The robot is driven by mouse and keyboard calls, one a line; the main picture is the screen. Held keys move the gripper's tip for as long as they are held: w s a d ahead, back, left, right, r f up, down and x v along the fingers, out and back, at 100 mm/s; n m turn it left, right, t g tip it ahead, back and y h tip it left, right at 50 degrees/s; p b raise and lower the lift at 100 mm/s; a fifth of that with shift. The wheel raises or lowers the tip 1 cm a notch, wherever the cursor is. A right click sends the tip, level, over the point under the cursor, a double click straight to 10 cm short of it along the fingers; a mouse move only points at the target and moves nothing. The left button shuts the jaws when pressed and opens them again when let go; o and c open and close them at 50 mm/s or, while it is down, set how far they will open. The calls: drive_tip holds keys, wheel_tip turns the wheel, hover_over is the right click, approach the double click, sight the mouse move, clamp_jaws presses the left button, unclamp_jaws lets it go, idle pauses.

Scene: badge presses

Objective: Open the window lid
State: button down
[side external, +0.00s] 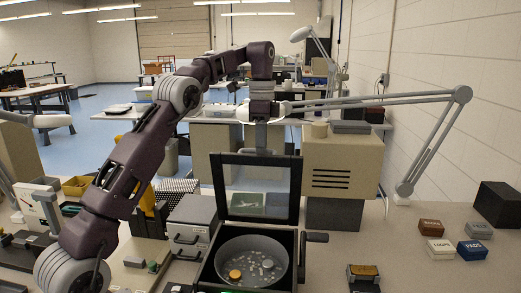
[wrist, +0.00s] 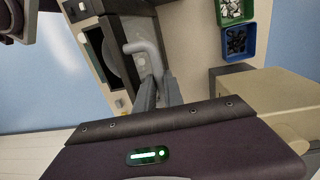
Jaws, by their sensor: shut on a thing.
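The window lid (side external: 257,211) is a dark frame around a clear pane. In the side external view it stands raised, close to upright, at the back of a dark box (side external: 292,262). My gripper (side external: 262,148) is at the lid's top edge, pointing down. In the wrist view my gripper (wrist: 160,90) is shut on a light grey bent handle (wrist: 147,50). The exact grip is small and partly hidden in the side external view.
A crank (side external: 316,238) sticks out at the box's right. A grey drawer unit (side external: 190,235) stands close on the left. A beige cabinet (side external: 343,160) stands behind right, with a lamp arm (side external: 430,140) above. Labelled blocks (side external: 440,248) lie far right. Small-part bins (wrist: 237,42) show in the wrist view.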

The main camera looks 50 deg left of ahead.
drive_tip(key=c, duration=1.5)
unclamp_jaws()
drive_tip(key=shift+o, duration=0.2)
drive_tip(key=shift+s+d, duration=0.1)
